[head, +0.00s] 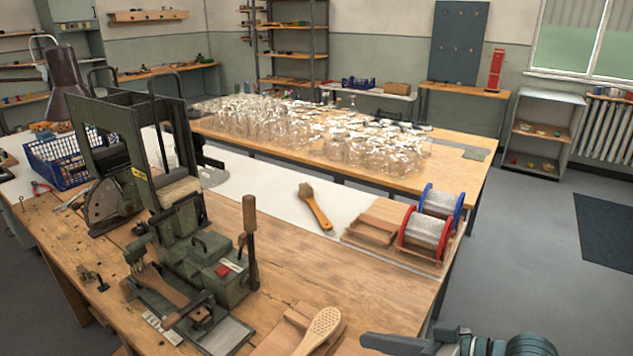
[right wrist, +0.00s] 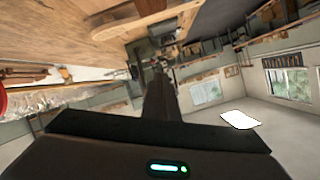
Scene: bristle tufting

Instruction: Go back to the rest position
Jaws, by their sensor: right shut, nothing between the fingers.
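My right gripper (head: 372,342) is at the bottom edge of the head view, just off the front right corner of the bench, shut and empty. Its dark fingers (right wrist: 163,98) also show in the right wrist view, with nothing between them. My left gripper is in neither view. A perforated wooden brush body (head: 321,326) lies on wooden blocks at the bench's front edge, left of the right gripper and apart from it. A brush with bristles (head: 315,207) lies on the white strip. The green tufting machine (head: 190,255) stands on the bench.
The wooden workbench (head: 305,270) is bare between machine and spools. Red (head: 425,232) and blue (head: 440,203) spools stand at its right edge. A blue crate (head: 60,165) is at left. Many clear glass-like items (head: 300,130) cover the table behind. The floor (head: 530,250) at right is open.

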